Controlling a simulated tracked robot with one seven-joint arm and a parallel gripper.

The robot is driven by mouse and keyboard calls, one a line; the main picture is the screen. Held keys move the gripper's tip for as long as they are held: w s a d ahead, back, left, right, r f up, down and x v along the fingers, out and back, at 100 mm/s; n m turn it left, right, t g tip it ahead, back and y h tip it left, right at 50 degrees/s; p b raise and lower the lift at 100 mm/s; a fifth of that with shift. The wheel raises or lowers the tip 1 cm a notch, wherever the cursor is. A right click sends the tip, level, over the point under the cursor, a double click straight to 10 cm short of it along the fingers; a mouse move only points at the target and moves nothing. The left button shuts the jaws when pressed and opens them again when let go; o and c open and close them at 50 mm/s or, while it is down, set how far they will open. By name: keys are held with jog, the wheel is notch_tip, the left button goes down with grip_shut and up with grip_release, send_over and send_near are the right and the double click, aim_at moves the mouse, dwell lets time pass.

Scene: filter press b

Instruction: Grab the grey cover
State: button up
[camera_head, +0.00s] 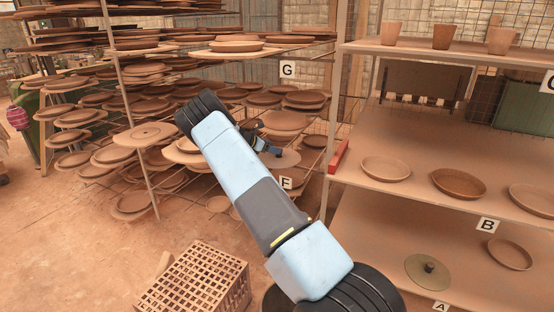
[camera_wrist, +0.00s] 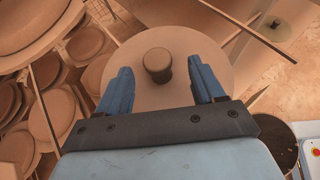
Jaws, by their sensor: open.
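The grey cover (camera_wrist: 155,98) is a flat round disc with a dark knob (camera_wrist: 158,65) at its middle, in the centre of the wrist view. My gripper (camera_wrist: 159,72) is open, with one blue finger on each side of the knob and visible gaps between. Whether the fingers are down at the knob's height I cannot tell. In the head view the cover (camera_head: 284,159) lies on the rack near label F, partly hidden by my gripper (camera_head: 267,147); the knob is not clear there.
A greenish cover with a knob (camera_head: 428,271) lies on the lower right shelf by label A. Racks of clay plates (camera_head: 150,105) surround my arm. A red block (camera_head: 340,156) sits at the shelf edge. A lattice crate (camera_head: 200,280) stands on the floor.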

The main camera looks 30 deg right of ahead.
jog(key=x, duration=0.5)
jog(key=shift+w+f, duration=0.1)
jog(key=shift+w, duration=0.1)
jog(key=shift+a, duration=0.1)
jog(key=c, duration=1.1)
jog(key=shift+c, duration=0.4)
